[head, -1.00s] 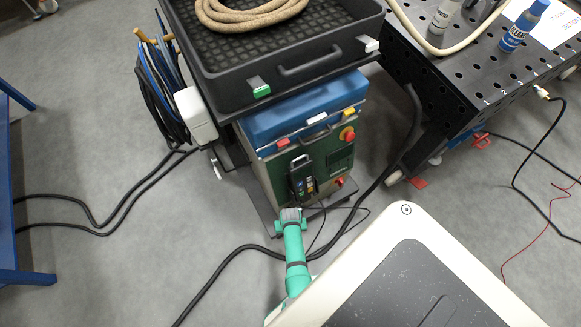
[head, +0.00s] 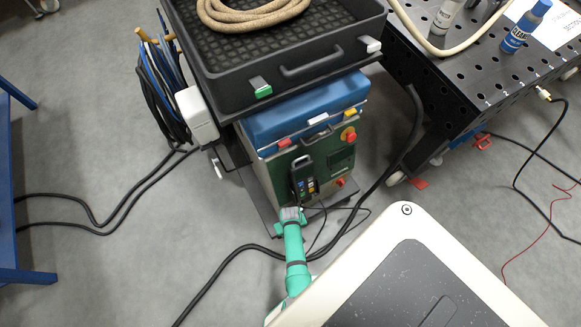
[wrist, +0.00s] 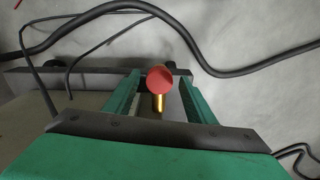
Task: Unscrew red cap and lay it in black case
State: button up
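In the wrist view a round red cap (wrist: 160,77) sits on a brass-coloured stem (wrist: 158,103). It is between the two green fingers of my gripper (wrist: 157,88), which are apart, with a visible gap on each side.
A beige hose coil (head: 250,18) lies in the case. A blue case (head: 300,118) is directly beneath it. Black cables (head: 215,275) run over the floor near my arm. A perforated table (head: 470,85) with bottles stands at right.

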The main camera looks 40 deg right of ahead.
jog(key=shift+s, duration=0.25)
jog(key=shift+s+d+r, duration=0.1)
jog(key=shift+r, duration=0.45)
notch_tip(320, 180, up, 15)
jog(key=shift+f, duration=0.2)
dwell(0.3)
jog(key=shift+c, duration=0.4)
